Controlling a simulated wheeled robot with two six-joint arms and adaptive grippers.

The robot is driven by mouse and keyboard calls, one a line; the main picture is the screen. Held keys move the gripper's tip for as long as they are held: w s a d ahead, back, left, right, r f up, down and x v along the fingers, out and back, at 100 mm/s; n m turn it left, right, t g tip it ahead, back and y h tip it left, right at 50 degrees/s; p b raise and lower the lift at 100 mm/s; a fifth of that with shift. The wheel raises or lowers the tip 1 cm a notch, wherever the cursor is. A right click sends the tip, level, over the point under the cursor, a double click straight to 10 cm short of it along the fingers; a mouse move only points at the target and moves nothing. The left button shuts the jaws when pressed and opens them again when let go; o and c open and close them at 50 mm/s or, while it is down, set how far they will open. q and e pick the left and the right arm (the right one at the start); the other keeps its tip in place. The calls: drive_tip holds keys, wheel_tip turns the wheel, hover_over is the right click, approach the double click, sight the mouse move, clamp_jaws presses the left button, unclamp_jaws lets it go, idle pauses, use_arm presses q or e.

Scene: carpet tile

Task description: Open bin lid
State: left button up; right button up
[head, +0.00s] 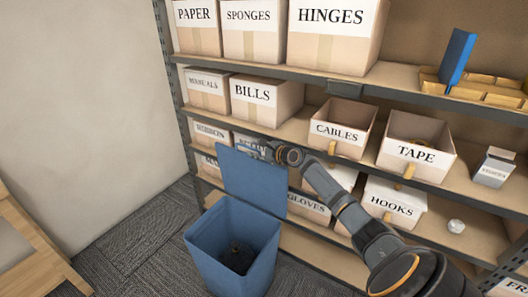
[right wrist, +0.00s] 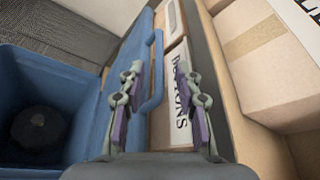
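The blue bin (head: 203,252) stands on the carpet with its inside exposed. Its blue lid (head: 252,183) is raised and stands roughly upright at the bin's back, beside the shelves. My right gripper (head: 268,151) is at the lid's upper right edge. In the right wrist view my right gripper (right wrist: 157,95) has its fingers spread apart. The lid's blue handle-like rim (right wrist: 154,75) shows between the fingers, with a gap to the right finger. The bin (right wrist: 75,75) also shows there at left, open. My left gripper is not in view.
A shelf rack with labelled boxes stands close behind the lid; the TAPE box (head: 417,152) and HOOKS box (head: 393,208) are at right. A dark round thing (head: 238,255) lies in the bin. A wooden piece of furniture (head: 32,240) is at left. Carpet is clear between.

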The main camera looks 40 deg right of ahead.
drive_tip(key=v, duration=0.6)
drive_tip(key=shift+s+a+r, duration=0.15)
drive_tip(key=shift+s+r, duration=0.05)
drive_tip(key=shift+s, duration=0.1)
